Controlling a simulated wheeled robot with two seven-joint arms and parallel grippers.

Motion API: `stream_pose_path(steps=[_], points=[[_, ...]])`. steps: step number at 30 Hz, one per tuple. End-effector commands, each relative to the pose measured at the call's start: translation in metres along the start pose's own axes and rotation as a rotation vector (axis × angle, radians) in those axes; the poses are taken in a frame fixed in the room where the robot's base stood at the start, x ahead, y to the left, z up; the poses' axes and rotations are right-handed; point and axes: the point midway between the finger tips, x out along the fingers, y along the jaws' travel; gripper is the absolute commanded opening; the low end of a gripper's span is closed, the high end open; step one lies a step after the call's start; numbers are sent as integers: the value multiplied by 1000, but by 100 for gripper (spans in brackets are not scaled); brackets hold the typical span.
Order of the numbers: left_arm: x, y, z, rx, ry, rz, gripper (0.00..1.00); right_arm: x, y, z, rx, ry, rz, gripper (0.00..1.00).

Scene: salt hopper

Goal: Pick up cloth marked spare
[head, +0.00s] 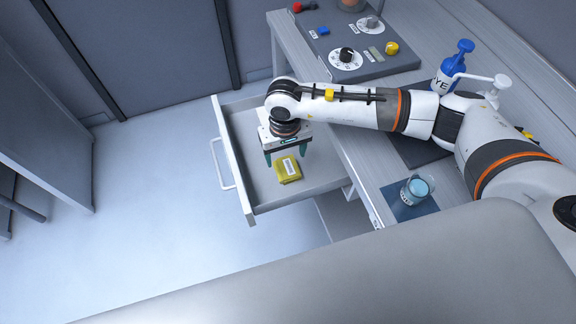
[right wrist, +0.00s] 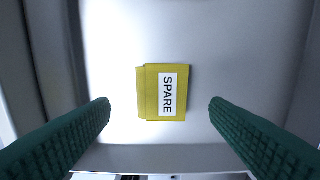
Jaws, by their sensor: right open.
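The yellow folded cloth (head: 282,175) lies in the open drawer (head: 325,183). In the right wrist view the cloth (right wrist: 147,92) lies flat between and beyond my fingertips, with a white label reading SPARE. My right gripper (head: 286,160) is over the drawer, above the cloth. Its green fingers (right wrist: 160,104) are spread wide, one on each side of the cloth, and hold nothing. I cannot tell the exact height of the fingertips over the cloth. My left gripper is not in view.
The drawer walls and front handle (head: 220,163) surround the cloth. On the counter are a control panel with knobs (head: 347,56), a blue pump bottle labelled EYE (head: 447,80) and a glass beaker of blue liquid (head: 416,188) on a dark mat. The floor (head: 130,220) at left is clear.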

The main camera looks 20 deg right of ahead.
Motion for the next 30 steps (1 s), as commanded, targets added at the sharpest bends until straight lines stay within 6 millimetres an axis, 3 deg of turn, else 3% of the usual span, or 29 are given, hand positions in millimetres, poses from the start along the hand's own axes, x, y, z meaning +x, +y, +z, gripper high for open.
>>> stream_pose_path(steps=[5, 10, 15, 21, 23, 30], points=[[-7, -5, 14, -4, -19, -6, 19, 13, -2, -2, 1, 4, 0, 71], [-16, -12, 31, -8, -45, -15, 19, 40, -4, -2, 1, 5, 2, 71], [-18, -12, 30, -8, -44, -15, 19, 55, -5, -2, 0, 2, 2, 71], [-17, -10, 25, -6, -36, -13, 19, 56, -5, -1, 0, 0, 2, 71], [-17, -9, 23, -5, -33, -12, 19, 56, -5, -1, 0, 0, 2, 64], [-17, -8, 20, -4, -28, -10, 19, 55, -5, -1, 0, 0, 2, 25]])
